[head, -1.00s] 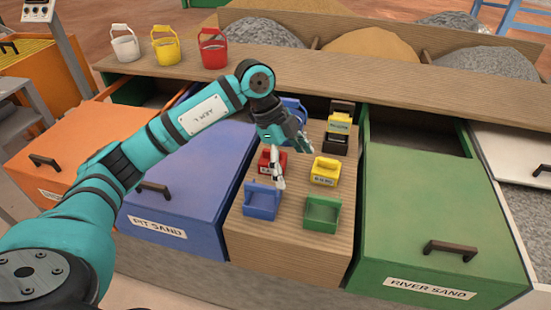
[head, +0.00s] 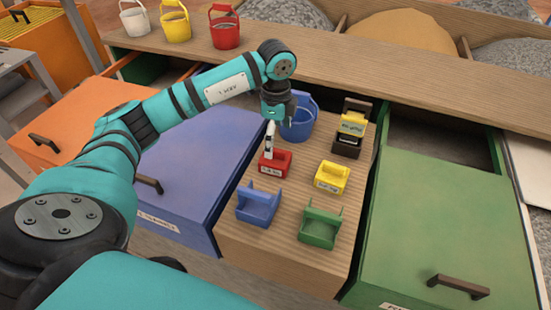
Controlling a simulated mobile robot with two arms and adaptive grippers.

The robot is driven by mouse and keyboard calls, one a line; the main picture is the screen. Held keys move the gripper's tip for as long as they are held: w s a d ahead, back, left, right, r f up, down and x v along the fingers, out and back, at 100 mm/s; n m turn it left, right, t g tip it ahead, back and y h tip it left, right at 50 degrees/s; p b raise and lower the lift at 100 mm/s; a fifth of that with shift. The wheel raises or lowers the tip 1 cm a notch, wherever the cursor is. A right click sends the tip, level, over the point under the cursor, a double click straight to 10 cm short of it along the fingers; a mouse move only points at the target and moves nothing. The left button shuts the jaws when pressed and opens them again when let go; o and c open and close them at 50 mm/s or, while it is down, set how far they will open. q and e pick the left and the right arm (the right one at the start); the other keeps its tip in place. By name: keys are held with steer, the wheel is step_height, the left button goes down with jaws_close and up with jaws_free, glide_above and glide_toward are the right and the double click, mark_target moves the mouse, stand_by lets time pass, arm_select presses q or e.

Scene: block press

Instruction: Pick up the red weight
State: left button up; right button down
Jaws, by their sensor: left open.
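The red weight (head: 278,167) sits on the wooden block top between the blue and green drawers, with a pale label on its front. My left gripper (head: 269,148) hangs pointing down right above the red weight, its fingers at the weight's upper part. The gripper is open; its far finger is mostly hidden and I cannot tell whether it touches the handle. The handle is partly hidden behind the fingers. My right gripper is out of view.
A yellow weight (head: 331,178) stands right of the red one. A blue bucket (head: 302,125) stands close behind my gripper.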

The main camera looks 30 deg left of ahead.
mark_target(276, 149)
arm_select(q)
step_height(276, 149, down, 4)
steer(key=shift+f, duration=0.45)
step_height(276, 149, down, 4)
steer(key=shift+a+r+p, duration=0.1)
steer(key=shift+r+p, duration=0.05)
steer(key=shift+p, duration=0.5)
steer(key=shift+f, duration=0.45)
steer(key=shift+r, duration=0.1)
steer(key=c, duration=1.8)
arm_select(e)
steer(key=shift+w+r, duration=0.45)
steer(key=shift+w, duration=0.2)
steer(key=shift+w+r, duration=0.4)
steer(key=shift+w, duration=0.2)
